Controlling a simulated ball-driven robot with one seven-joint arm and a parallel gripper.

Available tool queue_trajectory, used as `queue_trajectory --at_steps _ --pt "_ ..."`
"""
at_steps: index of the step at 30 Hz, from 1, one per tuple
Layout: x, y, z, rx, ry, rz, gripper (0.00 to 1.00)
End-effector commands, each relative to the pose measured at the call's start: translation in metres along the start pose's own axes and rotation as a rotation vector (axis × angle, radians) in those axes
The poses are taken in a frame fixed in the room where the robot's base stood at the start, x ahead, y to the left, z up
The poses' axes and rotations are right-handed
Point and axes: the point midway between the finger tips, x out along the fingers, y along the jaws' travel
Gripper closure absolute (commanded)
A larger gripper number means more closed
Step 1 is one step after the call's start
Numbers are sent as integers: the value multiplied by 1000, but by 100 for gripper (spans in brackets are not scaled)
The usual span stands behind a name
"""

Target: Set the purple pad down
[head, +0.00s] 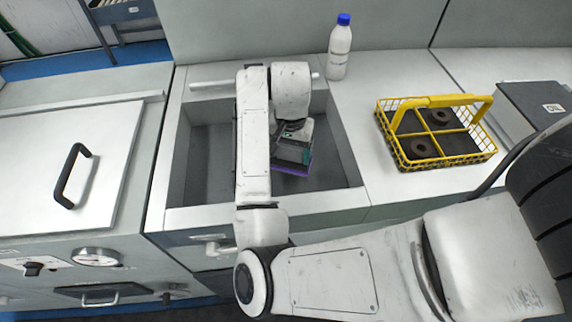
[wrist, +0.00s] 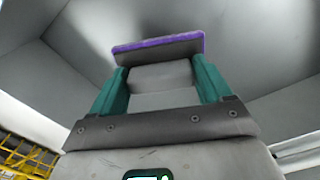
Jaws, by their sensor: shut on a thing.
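The purple pad (head: 293,168) is at the lower end of my gripper (head: 294,148), inside the grey sink basin. In the wrist view the pad (wrist: 158,44) shows as a purple edge with a grey face, just beyond the fingertips. My gripper (wrist: 158,84) has two teal fingers on either side of a grey block that seems to belong to the pad. It is shut on the pad. My arm hides part of the basin, and I cannot tell whether the pad touches the basin floor.
The basin's rim (head: 350,197) surrounds my gripper. A white bottle with a blue cap (head: 340,48) stands behind the basin at right. A yellow wire basket (head: 440,130) holding dark round parts sits on the counter to the right. A handled lid (head: 105,170) is at left.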

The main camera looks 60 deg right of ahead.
Motion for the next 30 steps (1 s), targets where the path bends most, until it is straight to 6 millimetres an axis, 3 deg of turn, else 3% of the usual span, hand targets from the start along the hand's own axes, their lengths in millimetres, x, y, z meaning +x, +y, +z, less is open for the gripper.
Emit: queue_trajectory --at_steps 11,25,26,30 --pt "40 -8 0 -1 -1 2 50" --pt "47 -8 0 0 0 1 50" --pt "46 -8 0 0 0 0 20" --pt "45 -8 0 0 0 1 6"
